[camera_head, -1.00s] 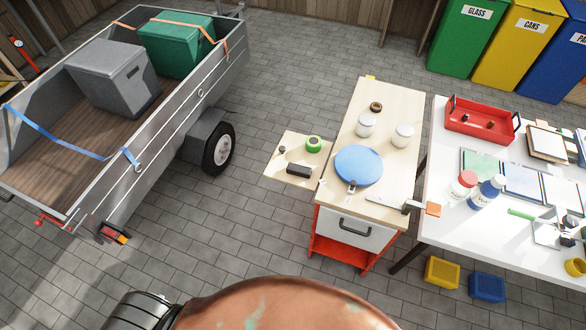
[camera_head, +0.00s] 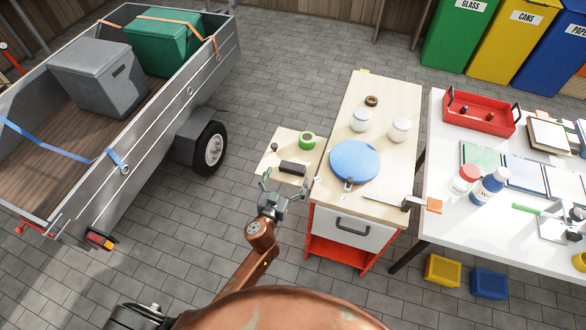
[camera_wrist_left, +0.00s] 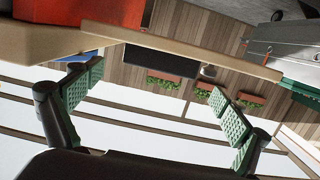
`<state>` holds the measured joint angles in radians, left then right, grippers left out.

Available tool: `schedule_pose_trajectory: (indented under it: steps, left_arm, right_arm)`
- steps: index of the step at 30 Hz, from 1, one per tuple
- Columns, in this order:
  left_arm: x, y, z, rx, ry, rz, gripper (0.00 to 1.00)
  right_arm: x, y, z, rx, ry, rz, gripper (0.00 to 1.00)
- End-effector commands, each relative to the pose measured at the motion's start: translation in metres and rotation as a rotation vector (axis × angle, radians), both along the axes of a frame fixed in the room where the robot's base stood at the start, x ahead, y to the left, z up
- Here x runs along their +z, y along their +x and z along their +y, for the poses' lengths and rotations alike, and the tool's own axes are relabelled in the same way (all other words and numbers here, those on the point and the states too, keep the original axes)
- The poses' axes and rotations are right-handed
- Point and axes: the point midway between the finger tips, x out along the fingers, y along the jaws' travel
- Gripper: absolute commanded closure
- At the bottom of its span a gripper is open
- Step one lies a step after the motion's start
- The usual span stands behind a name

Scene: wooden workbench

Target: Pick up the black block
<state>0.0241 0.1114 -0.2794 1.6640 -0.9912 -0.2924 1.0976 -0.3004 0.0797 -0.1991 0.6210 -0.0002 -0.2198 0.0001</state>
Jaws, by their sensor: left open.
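The black block (camera_head: 292,168) lies on the small wooden side board (camera_head: 275,159) at the left of the workbench. My left gripper (camera_head: 272,186) is open and empty, just in front of the block on the near side, apart from it. In the left wrist view the black block (camera_wrist_left: 160,61) shows beyond and between the two spread green-padded fingers (camera_wrist_left: 150,100), against the edge of the pale board. My right gripper is not in view.
A green tape roll (camera_head: 307,140) and a small dark object (camera_head: 274,147) share the side board. The workbench (camera_head: 385,150) beside it holds a blue disc (camera_head: 355,161), two white jars and a brown ring. A trailer (camera_head: 165,120) stands left; grey floor between is clear.

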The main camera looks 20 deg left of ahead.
Motion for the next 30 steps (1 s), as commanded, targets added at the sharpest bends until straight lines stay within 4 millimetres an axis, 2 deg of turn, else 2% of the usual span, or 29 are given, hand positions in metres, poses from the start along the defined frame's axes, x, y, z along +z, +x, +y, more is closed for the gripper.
schedule_pose_trajectory:
  steps: [12, 20, 30]
  left_arm:
    - [-0.009, 0.051, -0.003, 0.0, 0.003, 0.002, 0.06]
    - [-0.01, 0.054, -0.002, 0.001, 0.0, 0.002, 0.06]
    - [-0.01, 0.054, -0.003, 0.001, 0.0, 0.002, 0.28]
  right_arm:
    - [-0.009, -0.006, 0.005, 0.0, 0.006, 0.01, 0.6]
    - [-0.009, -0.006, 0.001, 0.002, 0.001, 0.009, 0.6]
    - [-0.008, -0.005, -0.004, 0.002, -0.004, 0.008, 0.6]
